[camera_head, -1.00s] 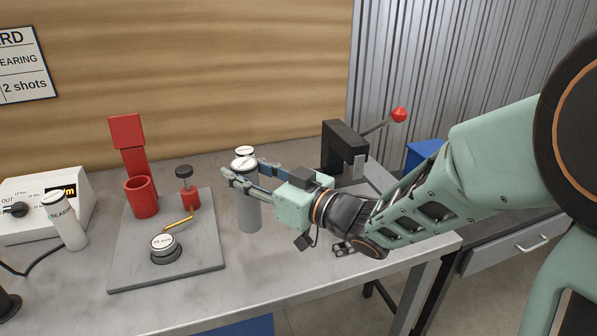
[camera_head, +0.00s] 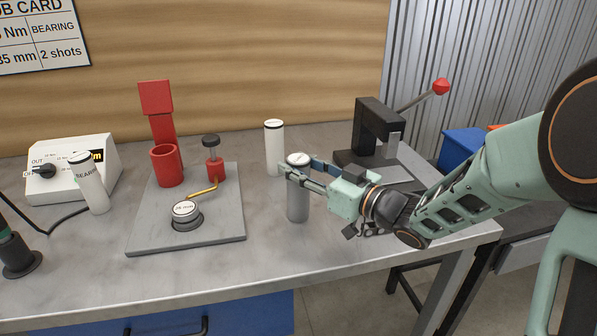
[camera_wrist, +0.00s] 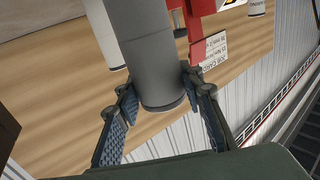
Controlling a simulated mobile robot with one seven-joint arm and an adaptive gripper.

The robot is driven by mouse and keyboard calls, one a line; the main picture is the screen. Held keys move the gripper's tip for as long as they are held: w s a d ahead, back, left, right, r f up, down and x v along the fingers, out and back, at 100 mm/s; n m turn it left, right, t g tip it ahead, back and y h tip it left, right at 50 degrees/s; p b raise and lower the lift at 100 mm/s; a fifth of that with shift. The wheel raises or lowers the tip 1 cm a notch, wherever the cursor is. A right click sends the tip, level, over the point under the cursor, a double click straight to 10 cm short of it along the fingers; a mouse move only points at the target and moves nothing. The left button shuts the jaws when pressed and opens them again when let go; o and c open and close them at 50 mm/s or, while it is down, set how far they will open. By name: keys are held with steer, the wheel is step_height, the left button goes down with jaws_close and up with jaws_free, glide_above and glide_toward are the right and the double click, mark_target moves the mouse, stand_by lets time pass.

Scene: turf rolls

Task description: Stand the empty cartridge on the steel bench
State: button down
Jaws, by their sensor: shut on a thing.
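My gripper (camera_head: 298,171) is shut on a grey cylindrical cartridge (camera_head: 298,206) with a pale, dark-rimmed top. The fingers hold it near its upper end. It is upright over the right part of the steel bench (camera_head: 330,250). I cannot tell whether its base touches the bench. In the wrist view the grey cartridge (camera_wrist: 148,62) sits between the two blue-padded fingers of my gripper (camera_wrist: 160,88).
A white cartridge (camera_head: 274,148) stands close behind. A grey plate (camera_head: 205,237) carries a red holder (camera_head: 168,167). A black lever press (camera_head: 375,135) is at right.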

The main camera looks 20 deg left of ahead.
steer(key=shift+r, duration=0.1)
steer(key=c, duration=1.3)
jaws_free()
steer(key=shift+d, duration=0.1)
steer(key=v, duration=1.2)
steer(key=shift+p, duration=0.35)
steer(key=shift+r, duration=0.1)
